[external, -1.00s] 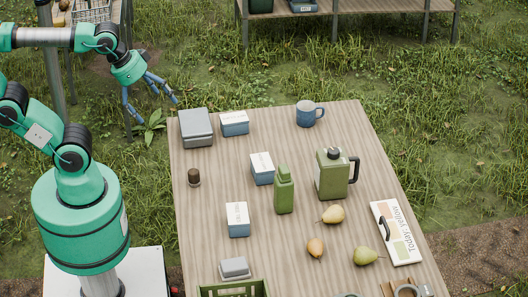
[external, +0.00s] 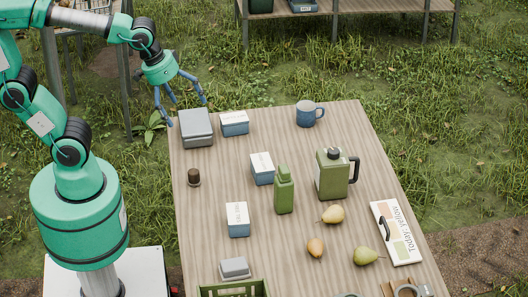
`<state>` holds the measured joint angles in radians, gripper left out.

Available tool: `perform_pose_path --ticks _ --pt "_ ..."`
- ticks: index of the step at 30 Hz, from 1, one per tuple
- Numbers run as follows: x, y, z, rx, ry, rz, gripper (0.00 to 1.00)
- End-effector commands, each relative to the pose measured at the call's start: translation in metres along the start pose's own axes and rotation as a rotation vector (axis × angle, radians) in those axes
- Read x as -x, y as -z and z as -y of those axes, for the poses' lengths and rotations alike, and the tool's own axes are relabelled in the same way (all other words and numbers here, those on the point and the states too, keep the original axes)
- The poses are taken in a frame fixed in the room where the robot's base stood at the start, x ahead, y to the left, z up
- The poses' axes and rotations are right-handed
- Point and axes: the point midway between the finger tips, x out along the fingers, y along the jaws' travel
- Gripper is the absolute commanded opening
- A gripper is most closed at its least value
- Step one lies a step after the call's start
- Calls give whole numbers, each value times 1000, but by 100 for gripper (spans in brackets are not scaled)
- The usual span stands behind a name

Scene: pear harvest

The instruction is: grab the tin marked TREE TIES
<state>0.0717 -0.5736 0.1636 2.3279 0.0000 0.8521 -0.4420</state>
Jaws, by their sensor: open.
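Three blue tins with white labelled lids stand on the table: one at the far edge (external: 234,124), one in the middle (external: 262,169) and one nearer the front (external: 238,220). Their lettering is too small to read surely, so I cannot tell which is marked TREE TIES. My gripper (external: 186,108) is open and empty, its blue fingers spread and pointing down near the table's far left corner. It appears above the grey box, left of the far tin, and apart from all three tins.
The grey box (external: 196,127) stands beside the far tin. A mug (external: 306,116), green bottle (external: 284,190), green jug (external: 331,174), brown-topped jar (external: 194,177), several pears and a sign (external: 397,233) share the table (external: 215,170). The front left holds a small grey box (external: 234,268) and green crate (external: 232,289).

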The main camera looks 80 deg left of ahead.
Motion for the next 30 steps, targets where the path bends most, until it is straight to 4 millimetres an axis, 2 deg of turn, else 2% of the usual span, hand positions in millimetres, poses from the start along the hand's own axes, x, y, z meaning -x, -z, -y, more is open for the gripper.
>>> perform_pose_path --ticks 6,14,19,24,30 --pt "-39 29 -38 246 36 82 98" --pt "-100 46 -80 547 108 155 98" --pt "-147 47 -106 740 173 189 98" --pt "-195 38 -127 923 246 207 98" --pt "-237 26 -141 1079 310 209 98"
